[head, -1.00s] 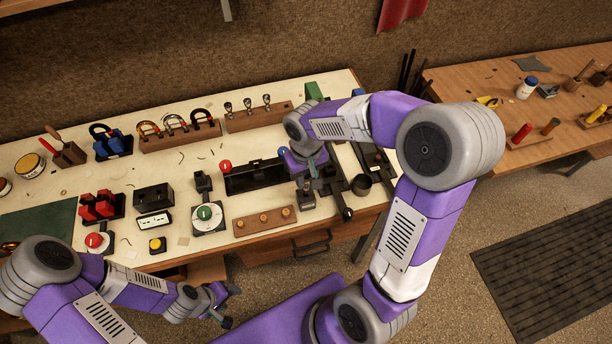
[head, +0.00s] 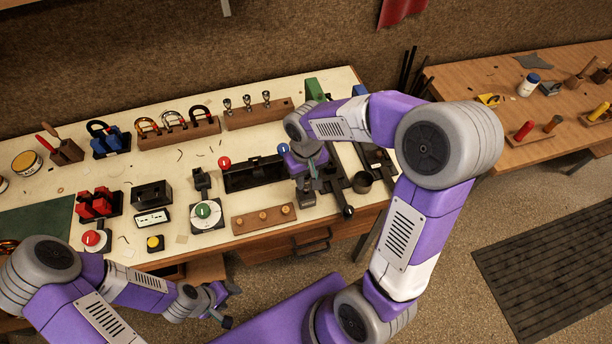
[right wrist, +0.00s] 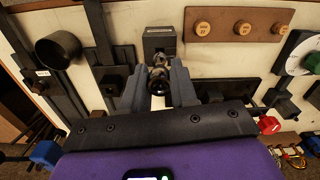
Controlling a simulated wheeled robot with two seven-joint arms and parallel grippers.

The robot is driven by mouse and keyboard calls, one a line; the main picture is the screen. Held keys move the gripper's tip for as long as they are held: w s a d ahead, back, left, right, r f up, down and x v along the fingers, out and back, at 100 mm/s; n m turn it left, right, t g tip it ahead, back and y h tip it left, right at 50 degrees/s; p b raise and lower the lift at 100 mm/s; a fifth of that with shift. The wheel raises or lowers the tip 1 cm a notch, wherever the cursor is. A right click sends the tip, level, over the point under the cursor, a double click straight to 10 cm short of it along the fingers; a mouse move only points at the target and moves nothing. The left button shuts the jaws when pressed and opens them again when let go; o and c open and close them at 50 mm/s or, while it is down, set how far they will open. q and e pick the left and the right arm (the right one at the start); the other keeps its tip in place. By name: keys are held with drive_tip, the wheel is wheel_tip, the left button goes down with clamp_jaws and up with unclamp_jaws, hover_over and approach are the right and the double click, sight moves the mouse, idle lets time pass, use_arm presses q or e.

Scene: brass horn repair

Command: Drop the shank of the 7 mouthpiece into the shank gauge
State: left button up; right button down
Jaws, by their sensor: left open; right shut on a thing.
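My right gripper (right wrist: 160,88) is shut on a mouthpiece (right wrist: 158,78), a small dark metallic piece seen nearly end-on between the fingers in the right wrist view. Its number cannot be read. Just past the fingertips stands a dark grey block (right wrist: 159,40) with an opening, which looks like the shank gauge. I cannot tell whether the shank touches it. In the head view the right gripper (head: 307,192) is over the bench's front right part and hides the mouthpiece. My left gripper (head: 226,304) is open and empty in front of the bench.
A wooden strip with round discs (head: 264,218) lies left of the right gripper. A rack (head: 258,115) with three mouthpieces stands at the back. A black cup (head: 362,182) and dark rails lie to the right. A black tray (head: 252,178) is close on the left.

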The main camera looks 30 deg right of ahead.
drive_tip(key=shift+f+b, duration=0.65)
drive_tip(key=shift+f, duration=0.25)
drive_tip(key=c, duration=0.8)
unclamp_jaws()
wheel_tip(320, 180, up, 8)
drive_tip(key=shift+f+p, duration=0.15)
drive_tip(key=shift+p, duration=0.7)
drive_tip(key=shift+f, duration=0.1)
